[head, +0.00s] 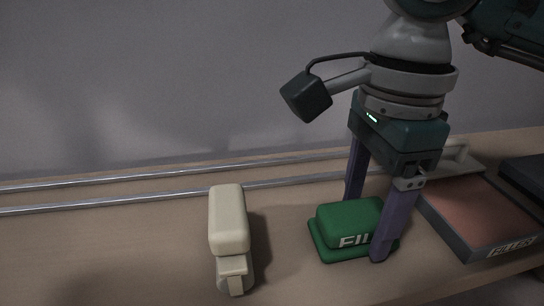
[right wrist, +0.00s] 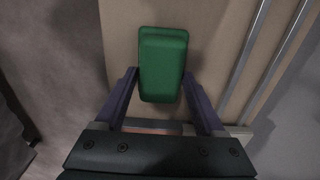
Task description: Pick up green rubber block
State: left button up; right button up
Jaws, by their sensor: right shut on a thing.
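The green rubber block (head: 345,220) lies on the wooden bench top in the head view, with white lettering partly hidden by a finger. My right gripper (head: 366,230) reaches down over it from above, with one purple finger on each side. It is shut on the block. In the right wrist view the block (right wrist: 163,62) sits between the two fingertips of my right gripper (right wrist: 161,78). The block appears to rest on the bench; any gap beneath it cannot be told. My left gripper is not in view.
A cream-coloured block-shaped tool (head: 229,222) stands to the left of the green block. A shallow tray with a reddish inside (head: 478,250) and a lettered edge lies to the right. Two metal rails (head: 130,202) run along the back by the grey wall. The bench's left part is clear.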

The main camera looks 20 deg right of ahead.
aim_at(368, 211)
notch_tip(368, 211, up, 20)
jog(key=p, duration=0.8)
